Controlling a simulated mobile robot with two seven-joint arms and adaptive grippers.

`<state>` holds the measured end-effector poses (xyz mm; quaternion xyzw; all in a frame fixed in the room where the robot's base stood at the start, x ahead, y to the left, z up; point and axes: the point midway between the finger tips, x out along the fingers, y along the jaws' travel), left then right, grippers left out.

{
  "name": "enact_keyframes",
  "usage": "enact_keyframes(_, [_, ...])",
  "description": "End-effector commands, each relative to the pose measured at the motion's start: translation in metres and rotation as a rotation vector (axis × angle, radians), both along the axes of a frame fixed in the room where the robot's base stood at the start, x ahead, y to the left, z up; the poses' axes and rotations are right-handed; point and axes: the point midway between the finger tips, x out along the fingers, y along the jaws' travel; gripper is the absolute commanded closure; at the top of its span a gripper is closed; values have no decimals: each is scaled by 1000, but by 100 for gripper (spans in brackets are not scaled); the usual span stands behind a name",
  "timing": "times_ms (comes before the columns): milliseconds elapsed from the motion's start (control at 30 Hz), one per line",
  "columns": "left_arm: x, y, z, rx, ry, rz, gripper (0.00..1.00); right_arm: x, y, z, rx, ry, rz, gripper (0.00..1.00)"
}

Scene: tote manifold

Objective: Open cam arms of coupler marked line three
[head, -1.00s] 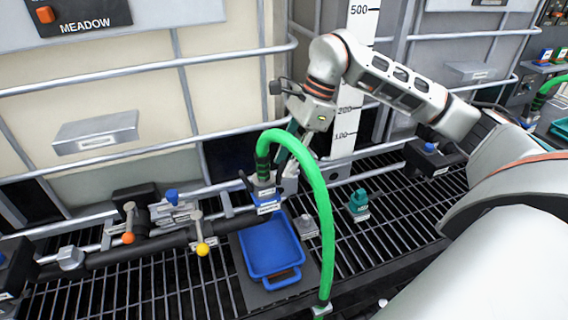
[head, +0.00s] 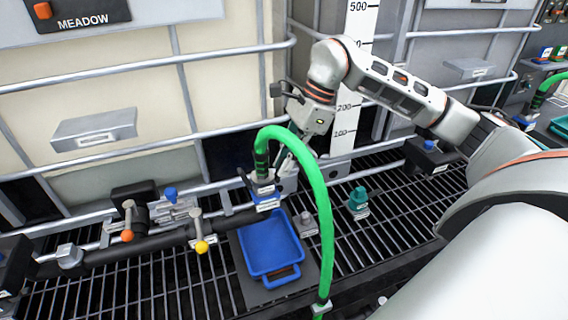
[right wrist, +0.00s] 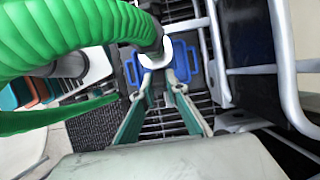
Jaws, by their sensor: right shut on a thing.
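The green hose (head: 318,210) arches over and ends in a grey coupler (head: 265,187) on a blue-banded fitting. Its label is too small to read. A dark cam arm (head: 243,176) sticks up at the coupler's left side. My right gripper (head: 281,172) is at the coupler's right side, partly behind the hose. In the right wrist view, its long green fingers (right wrist: 158,82) come together beside the coupler's metal end (right wrist: 153,52), closed on a small part that looks like the right cam arm, mostly hidden. My left gripper is out of view.
A blue tray (head: 272,245) sits on the grating under the coupler. A dark pipe with an orange-knobbed valve (head: 127,236) and a yellow-knobbed valve (head: 202,246) runs left. A teal cap (head: 358,200) stands to the right. Cage bars are behind.

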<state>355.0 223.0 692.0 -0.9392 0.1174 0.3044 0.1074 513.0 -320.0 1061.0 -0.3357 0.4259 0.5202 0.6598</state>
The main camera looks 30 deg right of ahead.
Motion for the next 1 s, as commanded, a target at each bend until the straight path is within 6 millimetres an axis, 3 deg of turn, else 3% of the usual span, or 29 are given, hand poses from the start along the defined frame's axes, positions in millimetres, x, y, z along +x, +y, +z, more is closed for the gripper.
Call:
enact_keyframes(267, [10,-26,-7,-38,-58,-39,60,-1,-8,-12,135,-31,-6,100])
enact_keyframes(433, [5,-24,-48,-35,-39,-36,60,-2,-13,-21,258,-56,-6,100])
enact_keyframes(600, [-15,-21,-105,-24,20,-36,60,-3,-17,-29,386,-79,-8,100])
enact_keyframes(700, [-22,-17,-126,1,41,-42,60,-3,-19,-32,456,-94,-8,100])
enact_keyframes(1000, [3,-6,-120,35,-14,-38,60,-5,-23,-33,641,-141,-8,100])
